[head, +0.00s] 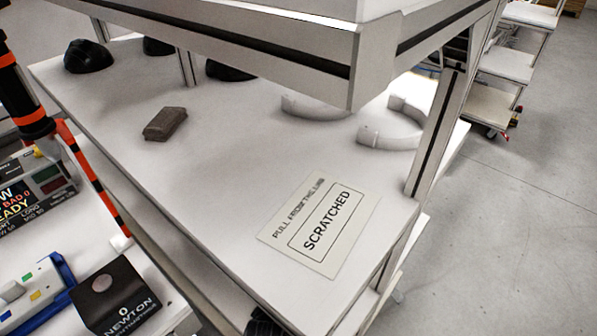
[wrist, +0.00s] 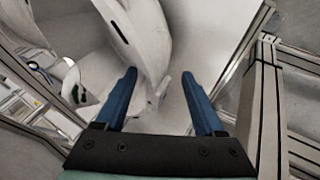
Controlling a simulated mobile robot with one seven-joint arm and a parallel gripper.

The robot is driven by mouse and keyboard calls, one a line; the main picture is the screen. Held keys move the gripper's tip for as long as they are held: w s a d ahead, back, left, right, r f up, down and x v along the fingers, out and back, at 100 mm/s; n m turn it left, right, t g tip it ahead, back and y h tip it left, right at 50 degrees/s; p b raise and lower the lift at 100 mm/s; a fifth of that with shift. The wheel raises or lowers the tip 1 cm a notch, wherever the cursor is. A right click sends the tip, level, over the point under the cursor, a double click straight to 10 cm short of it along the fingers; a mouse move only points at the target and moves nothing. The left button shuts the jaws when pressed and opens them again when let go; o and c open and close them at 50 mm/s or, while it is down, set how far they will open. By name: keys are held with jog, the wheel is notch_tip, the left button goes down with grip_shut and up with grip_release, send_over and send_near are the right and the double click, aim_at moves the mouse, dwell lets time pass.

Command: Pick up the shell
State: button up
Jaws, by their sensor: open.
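Dark domed shells stand at the far side of the white table (head: 215,190) in the head view. One black shell (head: 88,56) is at the far left corner, in full view. A second dark shell (head: 157,47) and a third (head: 228,71) are partly hidden by the overhead shelf. My gripper (wrist: 159,75) is in the wrist view, with its two blue fingers wide apart. A pale curved body with a dark slot shows beyond and between the fingers; I cannot tell what it is. No dark shell shows in the wrist view, and my gripper does not show in the head view.
A brown block (head: 165,124) lies on the table. White curved pieces (head: 390,132) lie at the right. A SCRATCHED sign (head: 318,226) lies near the front. The overhead shelf (head: 290,40) and its post (head: 440,130) bound the space. The table's middle is clear.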

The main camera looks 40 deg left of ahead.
jog(key=shift+w+a+f, duration=0.2)
jog(key=shift+f, duration=0.15)
grip_shut()
jog(key=shift+w+a+r, duration=0.1)
jog(key=shift+r, duration=0.05)
dwell(1.1)
